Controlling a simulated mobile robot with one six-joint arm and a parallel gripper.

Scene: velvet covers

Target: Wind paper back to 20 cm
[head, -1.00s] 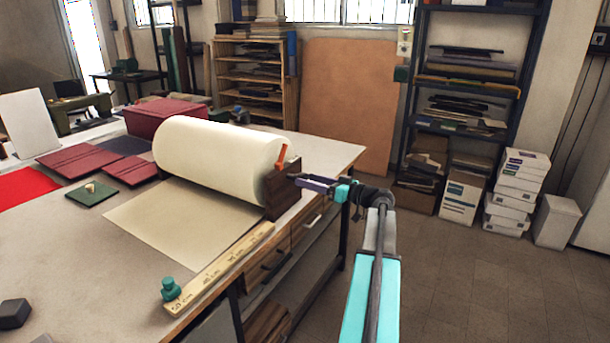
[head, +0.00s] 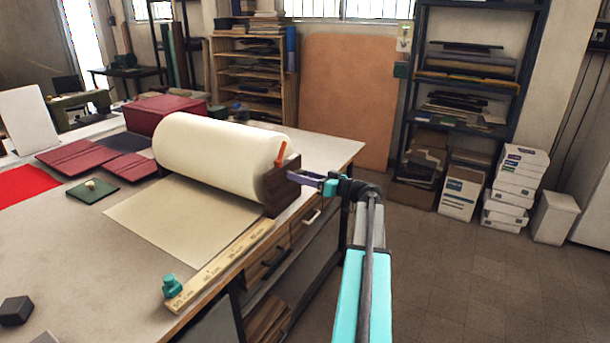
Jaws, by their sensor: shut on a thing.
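A thick cream paper roll (head: 222,152) lies in a dark wooden stand (head: 281,187) on the table. A flat sheet of paper (head: 185,218) runs from under it toward the near left. A wooden ruler (head: 220,266) with cm marks lies along the table's front edge, beside the sheet, with a teal knob (head: 171,287) at its near end. The marks are too small to read surely. An orange lever (head: 281,153) stands up at the roll's right end. My gripper (head: 303,178) is at the stand's right side, shut on what seems the roll's crank, which is mostly hidden.
Dark red covers (head: 75,160), a red box (head: 164,114) and a green square with a small knob (head: 93,192) lie left of the roll. A dark block (head: 15,311) is at the near left. Drawers are below the table edge.

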